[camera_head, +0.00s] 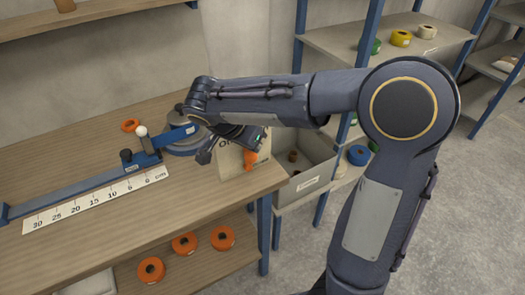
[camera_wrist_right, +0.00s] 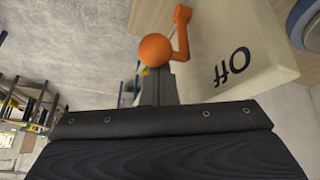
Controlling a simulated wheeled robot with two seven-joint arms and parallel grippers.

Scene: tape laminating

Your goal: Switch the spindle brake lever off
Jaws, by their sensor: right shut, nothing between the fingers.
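The orange brake lever (camera_head: 250,160) sits at the side of a pale box (camera_head: 230,168) at the table's right end. In the right wrist view, the lever's round knob (camera_wrist_right: 154,50) is directly past my right gripper's fingertips (camera_wrist_right: 157,82), and its bent arm (camera_wrist_right: 182,32) meets the box edge. The box face (camera_wrist_right: 235,65) carries the word "Off", upside down there. My right gripper (camera_head: 245,138) is shut and empty, over the box and close to the lever. I cannot tell whether it touches the knob. My left gripper is not in view.
A blue tape device (camera_head: 80,187) with a white-knobbed handle and a number scale (camera_head: 95,202) lies on the wooden table (camera_head: 60,150). Orange rolls (camera_head: 184,243) lie on the lower shelf; a grey bin (camera_head: 308,180) stands at right.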

